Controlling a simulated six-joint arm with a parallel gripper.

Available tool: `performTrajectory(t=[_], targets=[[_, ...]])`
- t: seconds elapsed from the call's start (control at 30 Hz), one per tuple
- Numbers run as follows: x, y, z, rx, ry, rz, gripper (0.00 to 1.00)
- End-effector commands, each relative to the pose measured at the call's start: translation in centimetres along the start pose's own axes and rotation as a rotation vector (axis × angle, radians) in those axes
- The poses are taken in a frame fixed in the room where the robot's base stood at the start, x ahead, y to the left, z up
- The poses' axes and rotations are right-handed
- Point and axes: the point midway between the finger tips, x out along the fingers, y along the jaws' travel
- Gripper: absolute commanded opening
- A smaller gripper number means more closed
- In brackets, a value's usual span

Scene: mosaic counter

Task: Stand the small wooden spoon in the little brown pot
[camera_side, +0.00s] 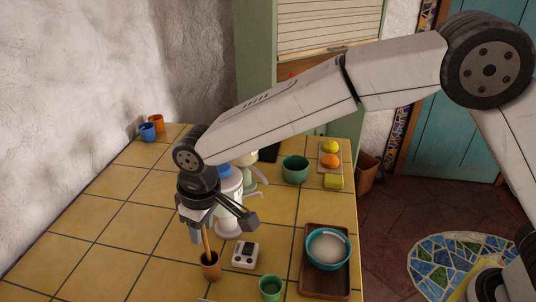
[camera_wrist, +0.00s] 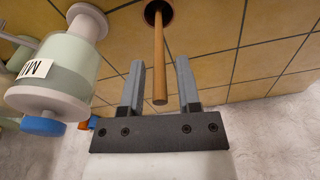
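The little brown pot (camera_side: 211,270) stands upright on the yellow tiled counter, near the front in the side view. The small wooden spoon (camera_side: 205,242) stands in it, handle up and leaning slightly. In the wrist view the pot (camera_wrist: 155,18) is at the top edge and the spoon's handle (camera_wrist: 159,55) reaches down from it; its lower end is hidden inside the pot. My gripper (camera_wrist: 159,68) is open, with a finger on each side of the handle and a visible gap on both sides. In the side view my gripper (camera_side: 201,228) is just above the pot.
A small white device (camera_side: 245,254) and a green cup (camera_side: 270,288) are right of the pot. A wooden tray (camera_side: 312,285) holds a teal bowl (camera_side: 345,259). A pale jar with a blue part (camera_wrist: 58,75) stands close beside my gripper.

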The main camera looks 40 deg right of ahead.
Motion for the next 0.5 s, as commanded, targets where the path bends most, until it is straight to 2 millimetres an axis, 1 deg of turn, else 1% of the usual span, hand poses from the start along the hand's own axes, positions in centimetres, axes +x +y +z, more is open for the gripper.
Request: performTrajectory(t=[0.33,0.5], targets=[[-0.04,0.0,0.0,0.0,0.0,0.0,0.54],[-0.65,0.0,-0.02,0.0,0.0,0.0,0.54]])
